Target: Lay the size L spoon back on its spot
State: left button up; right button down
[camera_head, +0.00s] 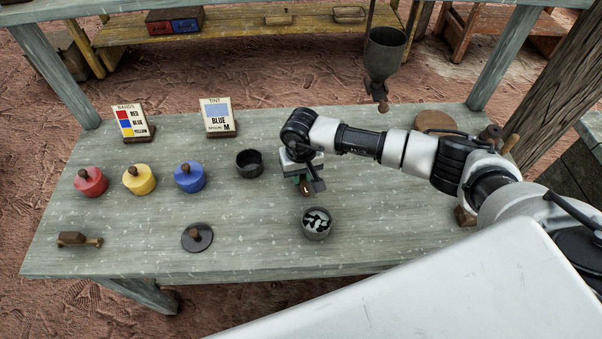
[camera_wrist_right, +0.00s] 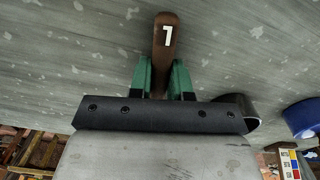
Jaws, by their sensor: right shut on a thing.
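My right gripper (camera_head: 304,180) reaches over the middle of the table from the right. Its green fingers (camera_wrist_right: 163,80) are shut on the brown handle of a spoon (camera_wrist_right: 166,45). The handle carries a white mark that looks like an upside-down L. In the head view only a bit of the brown spoon (camera_head: 306,189) shows below the fingers. Its bowl is hidden, and I cannot tell whether it touches the table (camera_head: 255,210). No empty spoon spot can be made out clearly. My left gripper is not in view.
Red (camera_head: 90,181), yellow (camera_head: 139,179) and blue (camera_head: 189,177) pots stand left. A dark cup (camera_head: 249,164) is just left of the gripper. A grey bowl of black-and-white bits (camera_head: 317,224) is in front. A knobbed lid (camera_head: 197,238) and small wooden item (camera_head: 78,240) lie front left.

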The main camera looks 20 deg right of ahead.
jog(key=shift+f, duration=0.15)
jog(key=shift+c, duration=2.1)
grip_release()
jog(key=shift+r+p, duration=1.5)
jog(key=shift+r, duration=1.6)
jog(key=shift+f, duration=0.15)
